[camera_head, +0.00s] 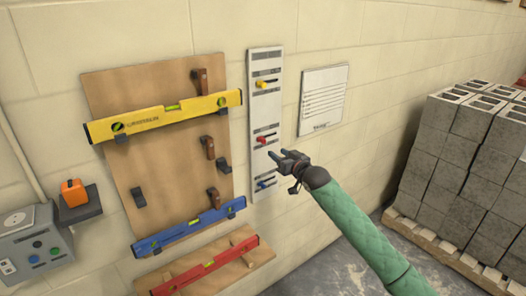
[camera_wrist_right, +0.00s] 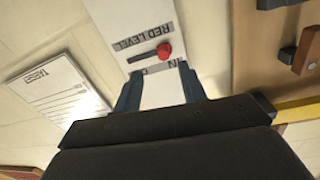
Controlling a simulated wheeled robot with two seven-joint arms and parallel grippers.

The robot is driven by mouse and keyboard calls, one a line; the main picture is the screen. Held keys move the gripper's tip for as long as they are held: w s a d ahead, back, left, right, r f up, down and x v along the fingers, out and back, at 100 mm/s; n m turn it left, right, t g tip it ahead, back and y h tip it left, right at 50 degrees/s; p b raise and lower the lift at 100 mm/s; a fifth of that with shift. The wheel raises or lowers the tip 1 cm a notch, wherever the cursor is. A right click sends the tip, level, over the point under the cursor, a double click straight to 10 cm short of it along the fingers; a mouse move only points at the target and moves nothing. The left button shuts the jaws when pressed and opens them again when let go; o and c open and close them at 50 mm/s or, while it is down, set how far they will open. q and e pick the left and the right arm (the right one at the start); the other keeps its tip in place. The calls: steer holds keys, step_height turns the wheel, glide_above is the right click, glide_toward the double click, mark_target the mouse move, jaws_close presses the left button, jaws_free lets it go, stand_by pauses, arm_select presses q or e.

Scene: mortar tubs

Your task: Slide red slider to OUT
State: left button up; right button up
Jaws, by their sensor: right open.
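A white vertical panel (camera_head: 264,110) on the wall carries three sliders. The red slider (camera_head: 262,140) is the middle one, with its knob at the left end of its dark slot in the head view. In the right wrist view the red knob (camera_wrist_right: 165,50) is at the right end of the slot, beside the "IN" lettering, under "RED LEVEL". The other end's label is mostly hidden by my gripper. My right gripper (camera_head: 275,155) is open and empty, just below and right of the knob, apart from it. Its two fingers (camera_wrist_right: 161,88) also show in the wrist view. My left gripper is out of view.
The yellow slider (camera_head: 261,84) is above and the blue slider (camera_head: 262,184) below. A wooden board (camera_head: 150,170) with yellow and blue levels hangs left. A written sheet (camera_head: 323,99) is right of the panel. Grey blocks (camera_head: 455,165) stand on a pallet at right.

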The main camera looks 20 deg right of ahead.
mark_target(265, 142)
steer(key=p+x, duration=0.1)
steer(key=x, duration=0.1)
steer(key=p+x, duration=0.1)
steer(key=x, duration=0.1)
steer(key=r+p+x, duration=0.1)
steer(key=x, duration=0.1)
steer(key=shift+w+a+r, duration=0.1)
steer(key=shift+w+a, duration=0.05)
steer(key=shift+a, duration=0.1)
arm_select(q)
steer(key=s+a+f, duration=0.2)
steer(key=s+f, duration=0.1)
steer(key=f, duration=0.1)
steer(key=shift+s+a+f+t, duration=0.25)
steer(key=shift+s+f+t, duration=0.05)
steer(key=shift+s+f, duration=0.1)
arm_select(e)
steer(key=shift+w+a, duration=0.15)
steer(key=shift+w, duration=0.45)
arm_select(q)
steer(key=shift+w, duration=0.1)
arm_select(e)
jaws_close()
